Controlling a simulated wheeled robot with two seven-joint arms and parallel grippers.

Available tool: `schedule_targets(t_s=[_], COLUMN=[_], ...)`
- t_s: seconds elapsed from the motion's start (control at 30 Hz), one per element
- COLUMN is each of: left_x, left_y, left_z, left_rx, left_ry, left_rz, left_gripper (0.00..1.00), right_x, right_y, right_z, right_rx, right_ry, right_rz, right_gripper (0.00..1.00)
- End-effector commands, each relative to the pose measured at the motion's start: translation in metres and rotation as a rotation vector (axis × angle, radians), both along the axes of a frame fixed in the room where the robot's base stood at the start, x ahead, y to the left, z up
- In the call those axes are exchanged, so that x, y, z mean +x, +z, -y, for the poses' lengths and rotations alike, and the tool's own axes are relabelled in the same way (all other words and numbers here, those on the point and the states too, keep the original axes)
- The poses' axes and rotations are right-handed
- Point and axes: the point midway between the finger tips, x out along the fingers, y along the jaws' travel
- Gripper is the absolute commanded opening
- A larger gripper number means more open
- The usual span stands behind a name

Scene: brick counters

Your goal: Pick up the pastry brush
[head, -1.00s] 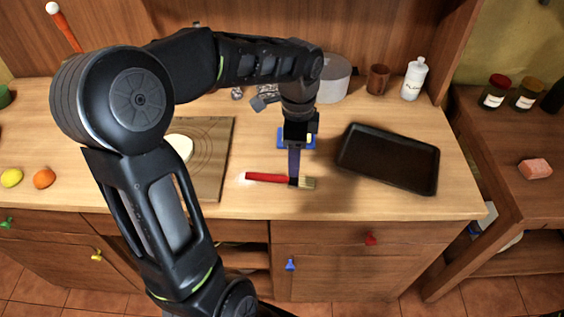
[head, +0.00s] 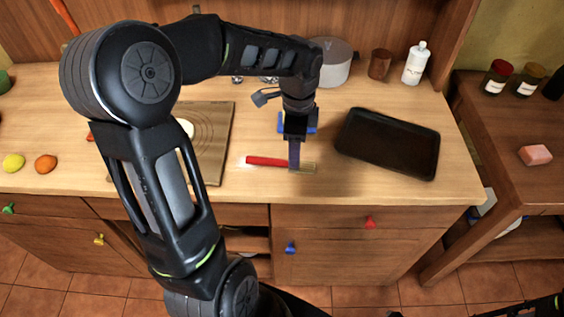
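The brush looks flat on the counter. My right gripper is not in view.
A black baking tray (head: 388,143) lies right of the brush. A wooden board (head: 213,160) lies to the left, partly behind my arm. A blue object (head: 312,124) is just behind the gripper. A grey pot (head: 335,66), brown cup (head: 380,64) and white bottle (head: 415,64) stand at the back.

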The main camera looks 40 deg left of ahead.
Motion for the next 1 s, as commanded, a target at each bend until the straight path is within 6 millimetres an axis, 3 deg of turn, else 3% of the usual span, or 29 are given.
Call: schedule_targets(t_s=[0.4,1.0], left_x=[-0.002,-0.002], left_y=[-0.048,-0.049], left_z=[-0.001,-0.001], left_rx=[0.000,-0.001], left_ry=[-0.001,0.000], left_rz=[-0.002,-0.001], left_gripper=[0.60,0.60], right_x=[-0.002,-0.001], right_y=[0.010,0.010], right_z=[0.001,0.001], right_rx=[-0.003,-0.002], right_ry=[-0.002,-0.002], right_rz=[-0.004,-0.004], right_gripper=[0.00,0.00])
